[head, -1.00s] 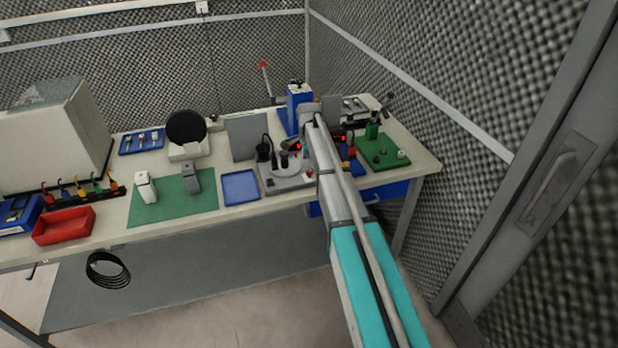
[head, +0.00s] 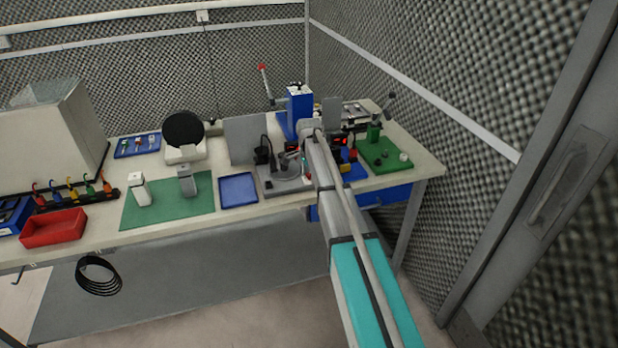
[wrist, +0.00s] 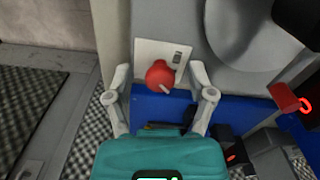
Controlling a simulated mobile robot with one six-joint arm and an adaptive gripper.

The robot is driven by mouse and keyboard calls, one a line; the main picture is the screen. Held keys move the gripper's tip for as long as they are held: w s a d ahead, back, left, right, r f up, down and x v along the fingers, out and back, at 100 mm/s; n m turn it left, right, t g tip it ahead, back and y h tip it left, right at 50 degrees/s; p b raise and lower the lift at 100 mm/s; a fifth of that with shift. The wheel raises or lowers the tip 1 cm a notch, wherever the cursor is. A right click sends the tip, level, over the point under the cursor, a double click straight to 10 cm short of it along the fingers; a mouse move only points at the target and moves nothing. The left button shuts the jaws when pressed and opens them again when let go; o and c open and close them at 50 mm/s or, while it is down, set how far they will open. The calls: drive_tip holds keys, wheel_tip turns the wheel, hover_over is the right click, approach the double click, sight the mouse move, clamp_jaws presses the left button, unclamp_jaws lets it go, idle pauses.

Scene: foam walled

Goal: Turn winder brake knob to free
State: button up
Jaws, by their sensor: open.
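A round red knob (wrist: 160,74) with a short pale pointer mark sits on a small white plate (wrist: 150,50) in the wrist view. The pointer aims down and to the right in the picture. My gripper (wrist: 160,97) is open, one finger on each side of the knob. Nothing is held, and I see no finger clearly touching the knob. In the head view my arm reaches to the grey winder base (head: 286,186) on the bench, and I cannot make out the knob there.
A large grey disc (wrist: 250,35) and a red handle-like part (wrist: 285,98) lie close to the right finger. In the head view, a blue press (head: 300,105), a blue tray (head: 239,189) and a green board (head: 385,153) stand near the arm. A foam wall bounds the right.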

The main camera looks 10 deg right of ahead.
clamp_jaws()
idle(0.4)
drive_tip(key=shift+n, duration=0.3)
drive_tip(key=n, duration=0.8)
drive_tip(key=shift+s, duration=0.1)
drive_tip(key=n, duration=0.9)
drive_tip(key=shift+n, duration=0.3)
